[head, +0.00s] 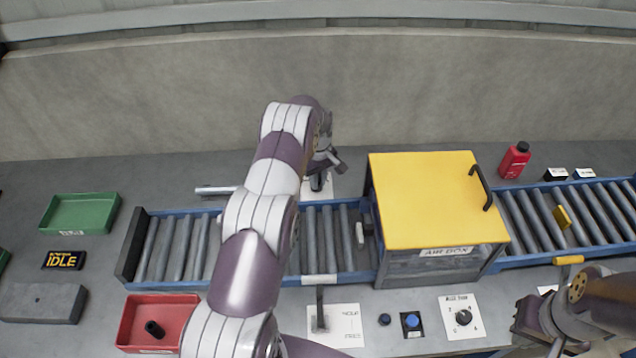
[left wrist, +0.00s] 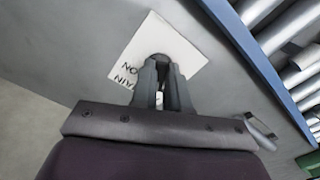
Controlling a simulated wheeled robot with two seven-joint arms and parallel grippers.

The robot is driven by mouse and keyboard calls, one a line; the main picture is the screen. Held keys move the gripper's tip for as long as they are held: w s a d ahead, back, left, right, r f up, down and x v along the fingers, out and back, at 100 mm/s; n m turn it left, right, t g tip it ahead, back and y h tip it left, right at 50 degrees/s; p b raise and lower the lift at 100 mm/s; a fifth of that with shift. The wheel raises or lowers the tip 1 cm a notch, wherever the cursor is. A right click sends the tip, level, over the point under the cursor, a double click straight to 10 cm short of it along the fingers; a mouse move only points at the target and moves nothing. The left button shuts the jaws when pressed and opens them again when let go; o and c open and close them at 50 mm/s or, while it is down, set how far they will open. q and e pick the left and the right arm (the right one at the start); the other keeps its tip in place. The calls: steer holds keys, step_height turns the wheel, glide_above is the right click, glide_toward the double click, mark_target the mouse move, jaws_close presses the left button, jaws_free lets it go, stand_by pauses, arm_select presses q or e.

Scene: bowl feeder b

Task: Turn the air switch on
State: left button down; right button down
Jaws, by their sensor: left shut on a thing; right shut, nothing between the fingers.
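My left gripper (head: 318,178) reaches down behind the conveyor, at a white label plate (head: 329,187) on the bench top. In the left wrist view the plate (left wrist: 187,48) carries partly hidden lettering, with "ON" legible. The fingers (left wrist: 163,72) are shut on the dark switch (left wrist: 160,57) at the plate. They cover most of this switch, so its setting cannot be told. My right gripper (head: 548,344) is shut and empty at the lower right, in front of the conveyor.
A yellow-topped box (head: 425,200) labelled "AIR BOX" straddles the roller conveyor (head: 330,240) right of my left arm. In front are a lever plate (head: 345,327), a blue button (head: 411,321) and a dial (head: 463,317). A red bottle (head: 514,162) stands at the back right.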

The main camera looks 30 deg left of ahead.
arm_select(q)
steer(key=m+b, duration=0.2)
steer(key=m, duration=0.1)
steer(key=shift+f+m, duration=0.15)
steer(key=shift+m, duration=0.25)
steer(key=m+b, duration=0.2)
steer(key=m, duration=0.1)
steer(key=shift+s+a+m, duration=0.1)
steer(key=shift+a+m, duration=0.05)
steer(key=shift+m, duration=0.15)
steer(key=m+b, duration=0.1)
steer(key=m, duration=0.2)
steer(key=shift+a+m, duration=0.1)
steer(key=shift+m, duration=0.2)
steer(key=shift+a+r+m+b, duration=0.1)
steer(key=shift+m+b, duration=0.1)
steer(key=shift+m, duration=0.7)
steer(key=shift+r+m+b, duration=0.1)
steer(key=shift+m+b, duration=0.05)
steer(key=shift+m, duration=0.75)
steer(key=c, duration=1.1)
jaws_free()
